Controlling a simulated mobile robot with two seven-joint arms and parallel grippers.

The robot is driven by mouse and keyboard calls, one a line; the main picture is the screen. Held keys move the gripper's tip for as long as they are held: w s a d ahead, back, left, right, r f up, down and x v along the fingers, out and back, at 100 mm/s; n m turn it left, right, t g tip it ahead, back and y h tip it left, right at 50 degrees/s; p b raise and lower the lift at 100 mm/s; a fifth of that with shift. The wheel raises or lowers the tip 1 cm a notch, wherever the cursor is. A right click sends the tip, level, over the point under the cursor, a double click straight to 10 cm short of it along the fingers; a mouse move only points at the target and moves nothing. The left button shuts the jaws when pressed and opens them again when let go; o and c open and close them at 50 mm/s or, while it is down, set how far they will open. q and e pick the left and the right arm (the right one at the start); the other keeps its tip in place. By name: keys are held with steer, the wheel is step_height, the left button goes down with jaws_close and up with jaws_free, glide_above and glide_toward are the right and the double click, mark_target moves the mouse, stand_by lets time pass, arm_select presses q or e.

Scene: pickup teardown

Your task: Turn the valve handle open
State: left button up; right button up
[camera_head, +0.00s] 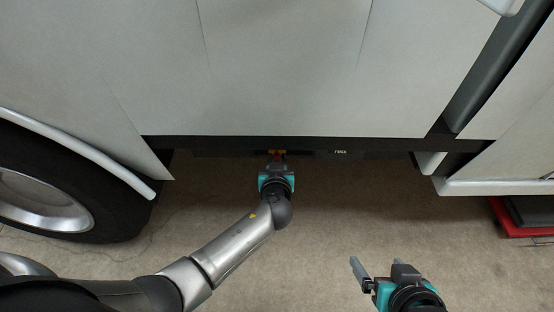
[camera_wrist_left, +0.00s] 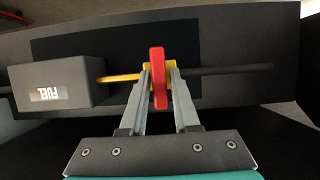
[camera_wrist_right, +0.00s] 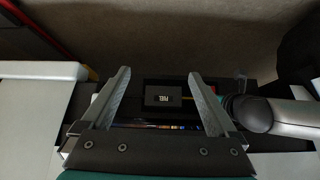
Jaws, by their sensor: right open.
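The valve has a red handle (camera_wrist_left: 158,82) on a yellow body, in line with a yellow pipe (camera_wrist_left: 120,77) and a dark pipe (camera_wrist_left: 225,70). My left gripper (camera_wrist_left: 161,72) is at the valve, its fingers close together on both sides of the red handle. Whether they press on it I cannot tell. In the head view, the left gripper (camera_head: 277,160) reaches the valve under the vehicle's lower edge, where the handle is mostly hidden. My right gripper (camera_head: 378,268) is open and empty, apart from the valve and toward the lower right.
A grey box marked FUEL (camera_wrist_left: 60,82) sits beside the valve; it also shows in the right wrist view (camera_wrist_right: 163,88). The white vehicle side (camera_head: 280,70) hangs above. A wheel (camera_head: 60,190) stands at left and a red item (camera_head: 515,222) at right. Floor between them is clear.

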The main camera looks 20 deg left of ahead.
arm_select(q)
jaws_close()
stand_by(0.3)
